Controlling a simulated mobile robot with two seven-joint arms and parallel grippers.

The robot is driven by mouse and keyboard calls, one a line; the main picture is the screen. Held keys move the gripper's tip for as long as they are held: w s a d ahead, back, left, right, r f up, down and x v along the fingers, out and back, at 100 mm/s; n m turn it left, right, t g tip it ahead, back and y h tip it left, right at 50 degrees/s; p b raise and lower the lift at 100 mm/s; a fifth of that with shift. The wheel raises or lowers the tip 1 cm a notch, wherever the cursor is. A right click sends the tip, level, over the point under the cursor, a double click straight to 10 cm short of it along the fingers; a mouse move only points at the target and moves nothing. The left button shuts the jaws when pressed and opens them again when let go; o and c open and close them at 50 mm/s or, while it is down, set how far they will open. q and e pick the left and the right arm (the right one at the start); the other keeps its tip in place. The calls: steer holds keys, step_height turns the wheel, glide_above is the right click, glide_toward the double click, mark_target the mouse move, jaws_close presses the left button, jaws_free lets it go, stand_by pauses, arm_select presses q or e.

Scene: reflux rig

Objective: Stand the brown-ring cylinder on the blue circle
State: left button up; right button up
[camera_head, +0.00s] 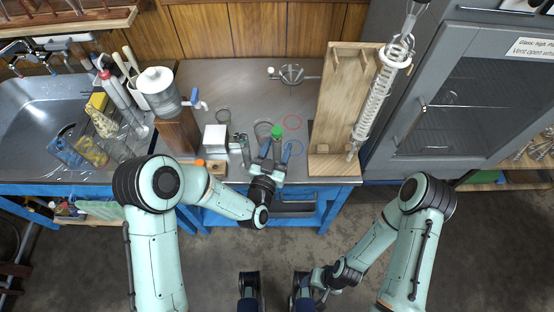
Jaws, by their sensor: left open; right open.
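A blue circle (293,147) is marked on the grey worktop, just left of the wooden stand's base. My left gripper (277,150) is open over the bench's front part, beside the blue circle and partly over its left side. An upright piece with a green top (277,132) stands at or just beyond its fingertips; I cannot tell whether it is between them. A slim upright cylinder (244,148) stands left of the gripper. Brown rings are too small to make out, so I cannot tell which piece is the brown-ring cylinder. My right gripper (321,288) is open, low in front of the bench.
A red circle (293,121) lies behind the blue one. A wooden stand (335,110) with a coiled glass condenser (375,100) rises at right. A white box (215,138) and a water container (160,90) stand left. The back middle worktop is fairly clear.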

arm_select(q)
jaws_close()
steer(key=shift+r, duration=0.1)
